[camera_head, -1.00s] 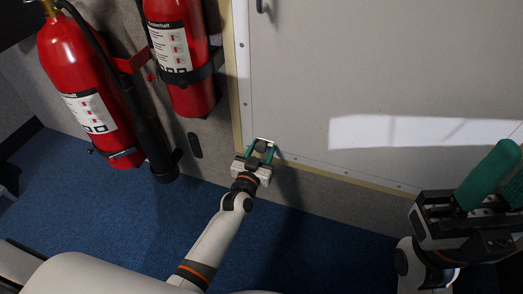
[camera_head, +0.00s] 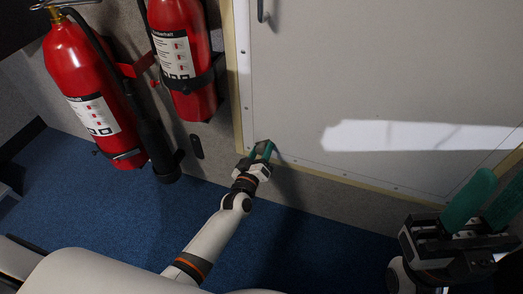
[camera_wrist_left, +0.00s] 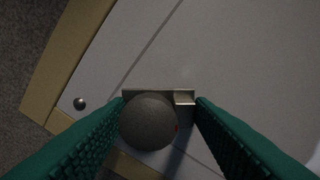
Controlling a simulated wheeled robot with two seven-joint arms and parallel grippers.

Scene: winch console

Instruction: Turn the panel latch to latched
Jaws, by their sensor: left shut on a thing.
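The panel latch shows in the left wrist view as a round dark grey knob (camera_wrist_left: 148,122) in front of a small metal bar (camera_wrist_left: 150,93). A small red mark shows at the knob's right side. My left gripper (camera_head: 263,151) is at the lower left corner of the pale panel (camera_head: 350,80), its green fingers closed in on the latch. In the left wrist view its fingers (camera_wrist_left: 160,105) lie on either side of the latch. In the head view the gripper hides the latch. My right gripper (camera_head: 488,205) is at the lower right, its green fingers apart with nothing seen between them.
Two red fire extinguishers, one at the left (camera_head: 85,75) and one nearer the panel (camera_head: 180,50), hang on the wall left of the panel. A dark handle (camera_head: 261,10) sits higher on the panel. Blue carpet (camera_head: 120,225) covers the floor below.

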